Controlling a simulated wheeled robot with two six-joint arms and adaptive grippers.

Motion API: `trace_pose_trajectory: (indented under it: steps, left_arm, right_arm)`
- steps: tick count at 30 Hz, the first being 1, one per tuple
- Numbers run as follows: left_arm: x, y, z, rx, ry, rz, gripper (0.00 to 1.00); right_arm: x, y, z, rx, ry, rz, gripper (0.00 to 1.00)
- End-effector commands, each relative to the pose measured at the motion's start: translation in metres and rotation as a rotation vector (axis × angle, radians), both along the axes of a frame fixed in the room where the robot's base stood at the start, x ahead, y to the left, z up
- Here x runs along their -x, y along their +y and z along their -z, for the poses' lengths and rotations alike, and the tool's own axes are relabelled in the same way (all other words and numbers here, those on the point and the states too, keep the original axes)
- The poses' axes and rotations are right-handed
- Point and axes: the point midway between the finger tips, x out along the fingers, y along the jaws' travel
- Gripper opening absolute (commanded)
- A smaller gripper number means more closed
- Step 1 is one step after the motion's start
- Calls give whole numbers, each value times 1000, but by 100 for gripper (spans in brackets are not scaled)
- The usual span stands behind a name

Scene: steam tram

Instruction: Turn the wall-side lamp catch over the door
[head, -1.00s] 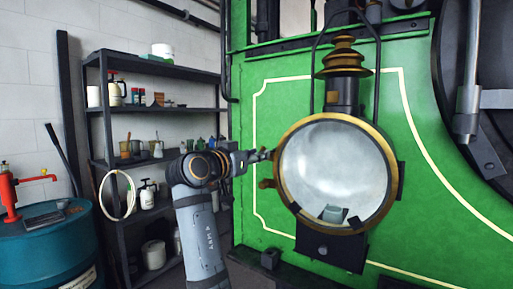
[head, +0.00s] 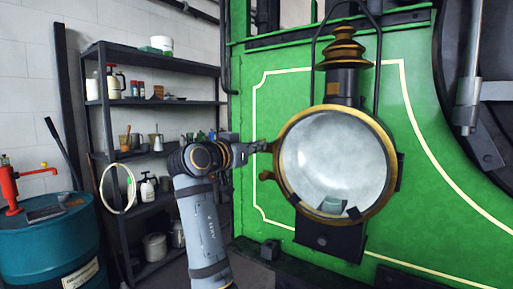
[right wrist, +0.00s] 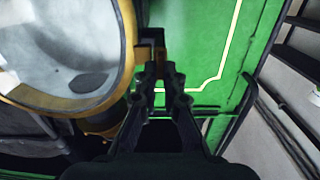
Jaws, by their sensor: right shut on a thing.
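A big round lamp with a brass rim and a pale glass door (head: 335,165) is on the green panel; it also fills the upper left of the right wrist view (right wrist: 60,45). My left gripper is out of view.
The green panel (head: 415,215) with cream lining lies close behind the lamp. A dark shelf rack (head: 150,103) with pots and bottles stands to the left. A blue drum (head: 45,245) with a red pump is at the lower left. A dark bracket (head: 330,238) holds the lamp.

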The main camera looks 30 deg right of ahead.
Motion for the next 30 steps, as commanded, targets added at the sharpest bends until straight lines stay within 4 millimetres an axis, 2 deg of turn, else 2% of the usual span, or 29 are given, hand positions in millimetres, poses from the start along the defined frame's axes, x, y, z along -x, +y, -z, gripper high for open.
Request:
trace_pose_trajectory:
  steps: [8, 30]
  left_arm:
    - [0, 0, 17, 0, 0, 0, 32]
    - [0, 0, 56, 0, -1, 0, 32]
  right_arm:
    - [2, -1, 2, -66, -165, -2, 0]
    - [8, -3, 5, -333, -813, -1, 0]
